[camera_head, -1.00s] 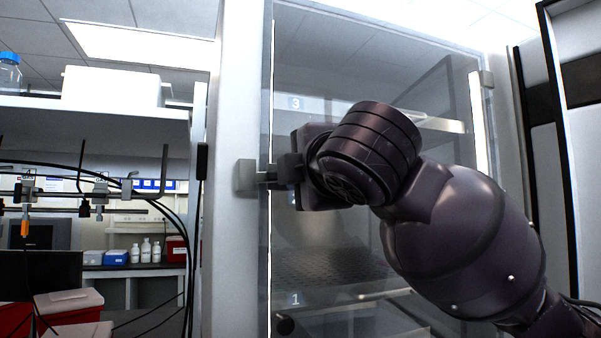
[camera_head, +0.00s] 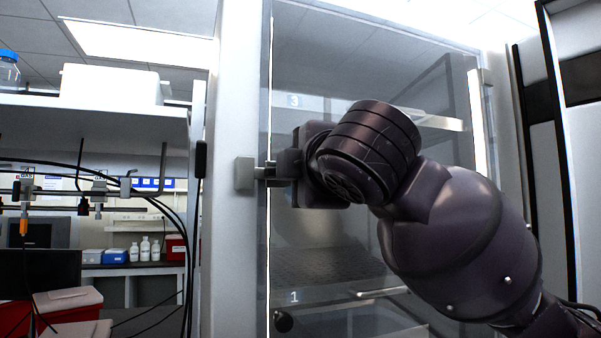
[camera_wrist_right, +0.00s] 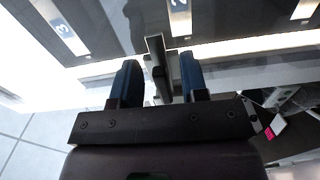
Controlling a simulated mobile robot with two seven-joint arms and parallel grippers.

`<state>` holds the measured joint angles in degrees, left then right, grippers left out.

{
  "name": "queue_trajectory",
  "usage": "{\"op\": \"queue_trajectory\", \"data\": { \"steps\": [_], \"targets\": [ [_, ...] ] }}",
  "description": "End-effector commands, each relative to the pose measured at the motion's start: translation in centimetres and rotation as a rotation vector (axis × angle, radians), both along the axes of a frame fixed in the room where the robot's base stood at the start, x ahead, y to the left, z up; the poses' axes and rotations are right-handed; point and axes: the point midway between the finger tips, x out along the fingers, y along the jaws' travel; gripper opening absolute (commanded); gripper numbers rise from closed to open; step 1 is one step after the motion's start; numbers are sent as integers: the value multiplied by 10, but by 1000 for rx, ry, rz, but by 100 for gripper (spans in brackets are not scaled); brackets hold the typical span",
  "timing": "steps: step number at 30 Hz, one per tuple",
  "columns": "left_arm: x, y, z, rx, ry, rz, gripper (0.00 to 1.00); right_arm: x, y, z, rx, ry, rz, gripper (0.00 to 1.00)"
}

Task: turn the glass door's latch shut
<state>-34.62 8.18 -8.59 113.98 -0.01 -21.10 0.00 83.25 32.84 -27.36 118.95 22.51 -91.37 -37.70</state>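The glass door (camera_head: 335,75) stands in front of several numbered shelves and looks closed against the pale frame post (camera_head: 231,240). Its latch shows as a grey block (camera_head: 245,174) on the post with a small dark part reaching toward the glass. My right gripper (camera_head: 276,170) is at the latch, partly hidden behind my own wrist. In the right wrist view, its two blue fingers (camera_wrist_right: 159,80) are apart, with the dark latch handle (camera_wrist_right: 155,50) standing between them and a gap visible on each side. My left gripper is in neither view.
A dark cabinet edge (camera_head: 522,150) stands right of the door. To the left, a white shelf (camera_head: 90,122) carries a white box (camera_head: 112,87), with hanging black cables below it. A black round knob (camera_head: 283,321) is low at the door's left side.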

Motion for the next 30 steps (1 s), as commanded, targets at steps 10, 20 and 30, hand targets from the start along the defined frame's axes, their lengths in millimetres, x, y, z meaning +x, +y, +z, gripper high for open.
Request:
{"op": "queue_trajectory", "data": {
  "steps": [10, 20, 30],
  "targets": [
    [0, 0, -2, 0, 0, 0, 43, -8, -2, 0, -1, -1, 1, 40],
    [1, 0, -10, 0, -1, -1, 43, -61, -19, -1, -2, -5, 2, 40],
    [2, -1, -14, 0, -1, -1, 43, -99, -32, 0, -1, -1, 1, 40]
  ]
}}
